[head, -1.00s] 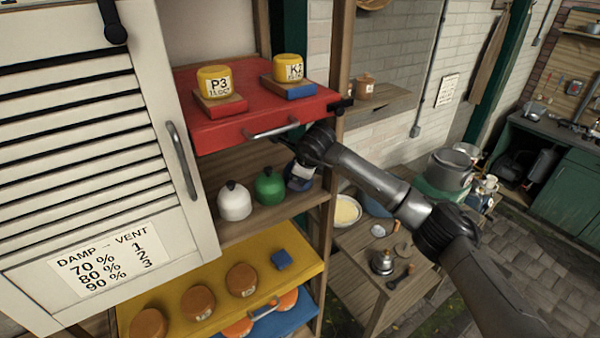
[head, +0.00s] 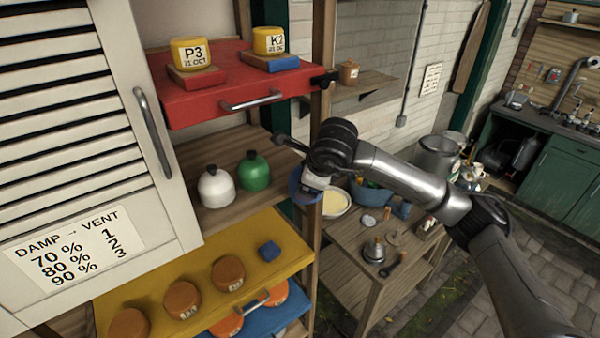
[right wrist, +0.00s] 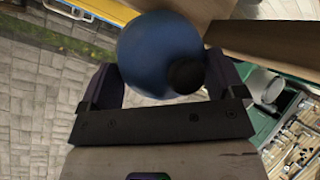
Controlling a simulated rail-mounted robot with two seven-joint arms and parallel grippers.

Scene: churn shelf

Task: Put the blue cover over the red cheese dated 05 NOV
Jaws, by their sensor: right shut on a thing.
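My right gripper (head: 306,192) is shut on the blue cover (head: 296,184), a rounded dome with a dark knob. It holds the cover at the shelf's right post, beyond the wooden shelf's edge. In the right wrist view the blue cover (right wrist: 150,50) sits between the fingers. Brown-orange cheeses (head: 182,299) stand in a row on the yellow board (head: 240,248). Orange-red cheeses (head: 274,293) sit on the blue board (head: 284,318) below, partly hidden. Their labels are too small to read, so I cannot tell which is dated 05 NOV. My left gripper is out of view.
A white cover (head: 216,188) and a green cover (head: 253,172) stand on the wooden shelf. Above, a red drawer (head: 215,95) carries two yellow cheeses. A small blue block (head: 269,251) lies on the yellow board. A louvred door (head: 70,120) stands at left; a cluttered table (head: 350,255) at right.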

